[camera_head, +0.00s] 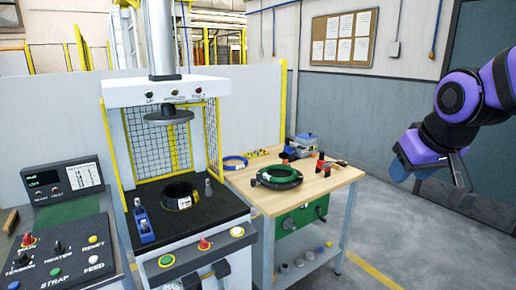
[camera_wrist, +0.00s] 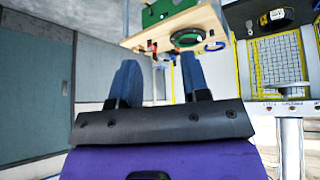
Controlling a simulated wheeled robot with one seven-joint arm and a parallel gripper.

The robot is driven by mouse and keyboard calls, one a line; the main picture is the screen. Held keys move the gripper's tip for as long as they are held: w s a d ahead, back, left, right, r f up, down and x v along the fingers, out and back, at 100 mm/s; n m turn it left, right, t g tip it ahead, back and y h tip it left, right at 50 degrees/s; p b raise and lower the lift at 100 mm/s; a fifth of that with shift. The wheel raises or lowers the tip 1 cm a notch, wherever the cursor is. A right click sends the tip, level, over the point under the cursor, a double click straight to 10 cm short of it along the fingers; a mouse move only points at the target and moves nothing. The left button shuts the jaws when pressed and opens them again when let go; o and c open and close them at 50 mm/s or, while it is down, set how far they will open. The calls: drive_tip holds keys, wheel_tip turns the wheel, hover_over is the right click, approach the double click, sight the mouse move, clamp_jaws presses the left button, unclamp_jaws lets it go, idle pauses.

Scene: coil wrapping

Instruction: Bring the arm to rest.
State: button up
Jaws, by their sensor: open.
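My gripper (camera_head: 430,178) is at the right of the head view, held in the air to the right of the workbench, at the end of my purple and black arm. In the wrist view my gripper (camera_wrist: 158,65) shows two blue fingers standing apart with nothing between them. The gripper touches nothing that I can see. The upper part of the arm is cut off by the right edge of the head view.
The wooden workbench (camera_head: 323,183) holds a green and black coil (camera_head: 279,177) and several tools. A press (camera_head: 165,92) stands left of it with a dark ring (camera_head: 182,196) on its bed. A control panel (camera_head: 68,240) is far left. Floor right of the bench is clear.

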drive_tip(key=s+d+r+m+g, duration=0.1)
drive_tip(key=s, duration=1.3)
drive_tip(key=shift+s+d+r, duration=0.15)
drive_tip(key=shift+s+d, duration=0.2)
